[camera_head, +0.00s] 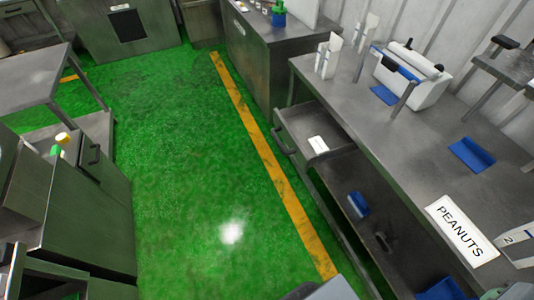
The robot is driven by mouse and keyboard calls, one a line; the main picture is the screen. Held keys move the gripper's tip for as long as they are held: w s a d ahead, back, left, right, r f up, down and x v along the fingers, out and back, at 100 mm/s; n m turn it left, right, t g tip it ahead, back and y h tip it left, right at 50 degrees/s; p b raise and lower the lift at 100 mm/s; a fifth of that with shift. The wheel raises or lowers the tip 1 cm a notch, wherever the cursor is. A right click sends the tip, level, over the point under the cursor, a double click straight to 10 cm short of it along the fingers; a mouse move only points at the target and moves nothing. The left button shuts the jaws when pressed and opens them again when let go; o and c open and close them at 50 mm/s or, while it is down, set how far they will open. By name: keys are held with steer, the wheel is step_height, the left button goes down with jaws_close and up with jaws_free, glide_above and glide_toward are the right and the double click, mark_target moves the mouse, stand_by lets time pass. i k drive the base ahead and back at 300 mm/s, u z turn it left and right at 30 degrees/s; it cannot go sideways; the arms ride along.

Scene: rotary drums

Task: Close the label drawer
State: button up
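The label drawer (300,112) is pulled out from the long metal bench on the right, over the green floor. Its dark bar handle (284,140) is on the front face, towards the aisle. A white card (318,145) lies inside the drawer, near its front right corner. The part of the drawer under the bench top is hidden. My gripper is not in view. Grey and dark shapes at the bottom edge are cut off, and I cannot tell what they are.
The bench top (400,135) holds a white-and-blue machine (412,78), blue trays (472,155) and a PEANUTS sign (461,230). A blue box (358,205) sits below the bench top. Cabinets (85,205) stand left. The green floor (185,160) between is clear.

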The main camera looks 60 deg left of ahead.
mark_target(296, 125)
steer(key=k, duration=0.4)
steer(key=z, duration=1)
steer(key=i, duration=1)
steer(key=u, duration=3.55)
steer(key=i, duration=0.5)
steer(key=z, duration=0.05)
steer(key=k, duration=0.5)
steer(key=u, duration=0.8)
steer(key=i, duration=1.2)
steer(key=u, duration=0.15)
